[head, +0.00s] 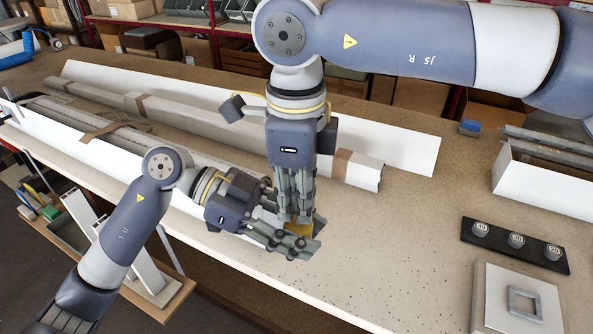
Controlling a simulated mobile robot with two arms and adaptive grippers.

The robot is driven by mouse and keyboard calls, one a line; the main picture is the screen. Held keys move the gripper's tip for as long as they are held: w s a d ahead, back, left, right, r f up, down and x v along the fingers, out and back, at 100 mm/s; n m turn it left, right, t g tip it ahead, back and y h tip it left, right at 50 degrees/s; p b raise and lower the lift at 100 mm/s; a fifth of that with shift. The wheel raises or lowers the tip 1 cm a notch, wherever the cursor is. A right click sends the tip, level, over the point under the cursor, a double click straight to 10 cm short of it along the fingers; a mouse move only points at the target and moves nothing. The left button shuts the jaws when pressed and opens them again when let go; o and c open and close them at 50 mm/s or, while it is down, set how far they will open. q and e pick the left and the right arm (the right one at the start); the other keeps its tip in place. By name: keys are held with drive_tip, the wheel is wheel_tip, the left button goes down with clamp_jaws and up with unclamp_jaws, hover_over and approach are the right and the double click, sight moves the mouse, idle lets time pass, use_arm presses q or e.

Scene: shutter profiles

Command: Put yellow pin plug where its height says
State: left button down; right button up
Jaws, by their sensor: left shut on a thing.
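The yellow pin plug (301,230) shows only as a small yellow patch in the head view, mostly hidden by the fingers. My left gripper (303,240) comes in from the lower left and is shut on it, above the near part of the bench. My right gripper (294,216) points down from above, with its fingertips right at the plug. I cannot tell whether its fingers touch the plug or are closed. A black strip (496,252) with three round grey labelled pieces (515,241) lies on the bench at the right.
A white block with a grey square frame (524,303) stands at the lower right. Long white and grey profiles (356,168) lie along the back left. A white box (540,180) of profiles and a small blue-topped thing (470,127) are at the right. The bench's front middle is clear.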

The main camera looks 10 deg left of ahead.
drive_tip(key=shift+f, duration=0.9)
clamp_jaws()
use_arm(q)
drive_tip(key=c, duration=1)
unclamp_jaws()
drive_tip(key=shift+a, duration=0.1)
